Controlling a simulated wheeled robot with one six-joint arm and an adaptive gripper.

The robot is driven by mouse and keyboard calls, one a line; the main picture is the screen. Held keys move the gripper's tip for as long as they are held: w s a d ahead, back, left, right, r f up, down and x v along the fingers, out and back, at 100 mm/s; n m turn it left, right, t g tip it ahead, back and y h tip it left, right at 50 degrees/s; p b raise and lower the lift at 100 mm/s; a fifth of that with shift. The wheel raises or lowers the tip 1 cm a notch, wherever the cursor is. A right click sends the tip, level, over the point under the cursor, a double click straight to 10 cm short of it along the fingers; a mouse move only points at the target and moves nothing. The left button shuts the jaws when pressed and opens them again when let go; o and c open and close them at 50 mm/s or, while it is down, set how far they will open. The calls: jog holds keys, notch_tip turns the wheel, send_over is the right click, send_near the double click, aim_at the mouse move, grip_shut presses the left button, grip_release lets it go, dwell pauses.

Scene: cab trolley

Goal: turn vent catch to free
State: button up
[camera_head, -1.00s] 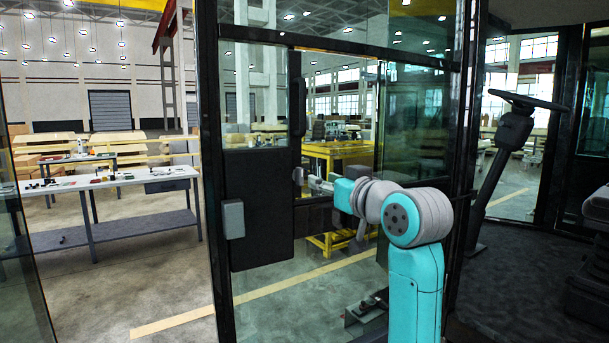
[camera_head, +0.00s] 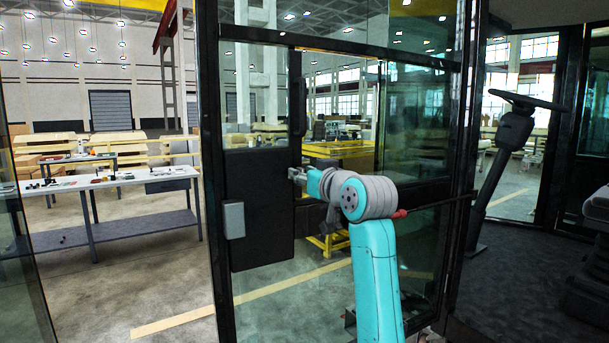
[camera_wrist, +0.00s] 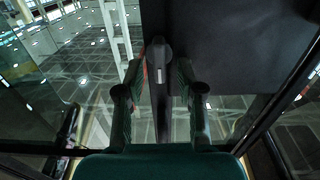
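The vent catch (camera_wrist: 158,52) shows in the wrist view as a dark, narrow lever with a rounded end and a small pale mark, at the edge of a black panel. My gripper (camera_wrist: 158,70) is open, with one finger on each side of the catch. Gaps show between the catch and the fingers, and I cannot tell whether either touches it. In the head view my gripper (camera_head: 297,174) is at the right edge of the black door panel (camera_head: 262,210). It hides the catch there.
The glazed door has a dark frame (camera_head: 211,200) and a black upright handle (camera_head: 298,105) above my gripper. A grey box (camera_head: 234,220) sits on the panel's left side. A steering column (camera_head: 513,130) stands at right. A workbench (camera_head: 120,185) lies beyond the door at left.

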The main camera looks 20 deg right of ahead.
grip_shut()
jog(key=shift+m, duration=0.4)
jog(key=m, duration=1.1)
jog(key=d+f+m, duration=0.1)
jog(key=m, duration=0.5)
jog(key=shift+w, duration=0.1)
jog(key=shift+f, duration=0.15)
dwell(0.3)
grip_release()
